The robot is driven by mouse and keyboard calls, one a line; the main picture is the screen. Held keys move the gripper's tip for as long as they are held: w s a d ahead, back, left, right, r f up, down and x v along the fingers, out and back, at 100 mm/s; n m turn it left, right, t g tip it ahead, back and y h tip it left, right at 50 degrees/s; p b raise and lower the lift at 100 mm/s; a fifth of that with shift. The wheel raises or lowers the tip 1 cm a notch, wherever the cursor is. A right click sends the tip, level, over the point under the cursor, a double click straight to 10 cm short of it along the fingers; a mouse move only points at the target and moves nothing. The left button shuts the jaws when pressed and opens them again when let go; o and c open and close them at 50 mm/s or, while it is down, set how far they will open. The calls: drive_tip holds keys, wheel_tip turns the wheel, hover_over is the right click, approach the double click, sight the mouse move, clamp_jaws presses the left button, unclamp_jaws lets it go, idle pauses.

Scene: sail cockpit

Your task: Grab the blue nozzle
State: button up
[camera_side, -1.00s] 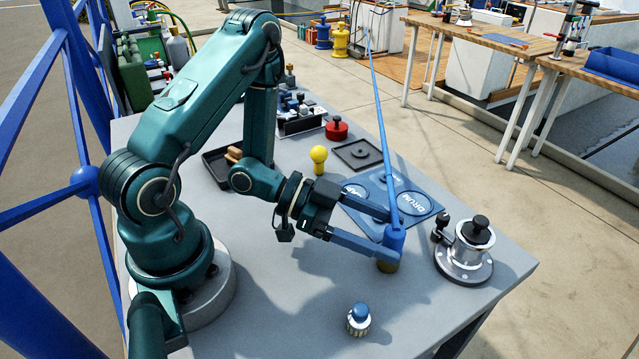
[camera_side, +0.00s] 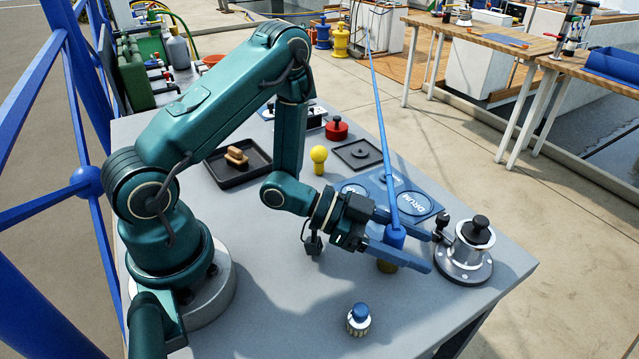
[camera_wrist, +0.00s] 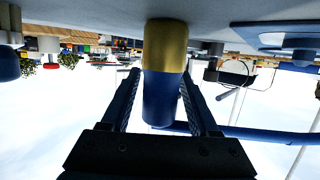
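The blue nozzle (camera_side: 394,238) stands upright on the grey table, with a brass-coloured lower end and a long thin blue line rising from it. My gripper (camera_side: 424,248) is low over the table with one finger on each side of the nozzle. In the wrist view, which is upside down, the blue nozzle (camera_wrist: 162,92) sits between the two fingers of my gripper (camera_wrist: 161,76). A narrow gap shows beside it, so the fingers look open around it. In the side view the near finger hides part of the nozzle's lower half.
A metal winch-like fitting (camera_side: 464,250) stands close to the right of the fingertips. A small blue-topped knurled piece (camera_side: 359,319) stands in front. A blue board with round recesses (camera_side: 425,203) lies behind. A yellow knob (camera_side: 318,158) and black tray (camera_side: 262,173) are farther back.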

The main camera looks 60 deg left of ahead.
clamp_jaws()
drive_tip(key=shift+r, duration=0.2)
